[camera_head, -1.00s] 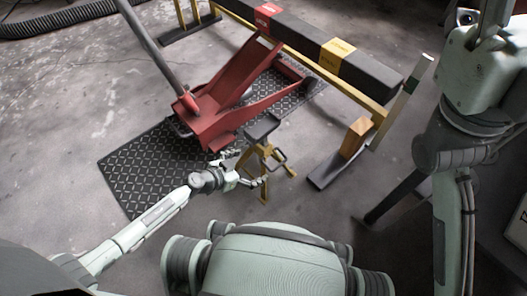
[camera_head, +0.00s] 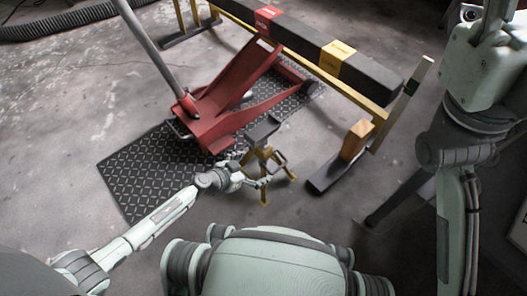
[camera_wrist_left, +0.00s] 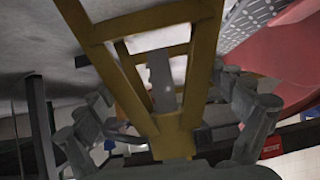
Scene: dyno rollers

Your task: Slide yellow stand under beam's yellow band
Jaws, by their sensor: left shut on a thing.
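The yellow stand (camera_head: 263,161) with a dark flat top stands on the floor near the mat's right edge. My left gripper (camera_head: 254,178) is at the stand's near side. In the left wrist view my left gripper's fingers (camera_wrist_left: 172,118) lie on both sides of the yellow stand (camera_wrist_left: 199,75), shut on it. The dark beam (camera_head: 305,45) lies across the back, with a red band (camera_head: 267,16) and a yellow band (camera_head: 337,56). The stand is in front of the beam, not under the yellow band. My right gripper is not visible.
A red floor jack (camera_head: 220,110) with a long handle sits on the black patterned mat (camera_head: 130,172), left of the stand. A wooden block on a dark foot (camera_head: 330,175) stands to the right. A yellow rail (camera_head: 350,92) runs along the beam's near side.

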